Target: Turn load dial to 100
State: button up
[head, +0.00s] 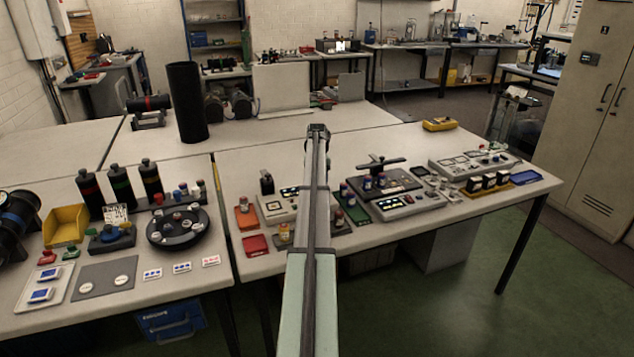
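My arm reaches up the middle of the head view, and my gripper (318,129) is its small dark end. I cannot tell whether its fingers are open or shut, and nothing shows held in it. I cannot pick out a load dial or read any scale at this size. A grey panel (472,163) with dials and small knobs stands right of my gripper. A white box with a lit display (276,206) is just left of my arm. Another display box (407,203) stands to the right, in front of a dark tray. My arm hides part of the table between them.
A round black carousel (178,229), several dark bottles (121,186) and a yellow bin (65,225) stand on the left table (150,285). A tall black cylinder (187,103) stands behind them. A yellow meter (439,124) lies at the back right.

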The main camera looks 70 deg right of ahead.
grip_shut()
dwell(0.6)
jog(key=shift+m, duration=0.3)
jog(key=m, duration=0.3)
jog(key=shift+m, duration=0.4)
jog(key=m, duration=0.4)
jog(key=shift+m, duration=0.3)
jog(key=m, duration=0.4)
jog(key=shift+m, duration=2.5)
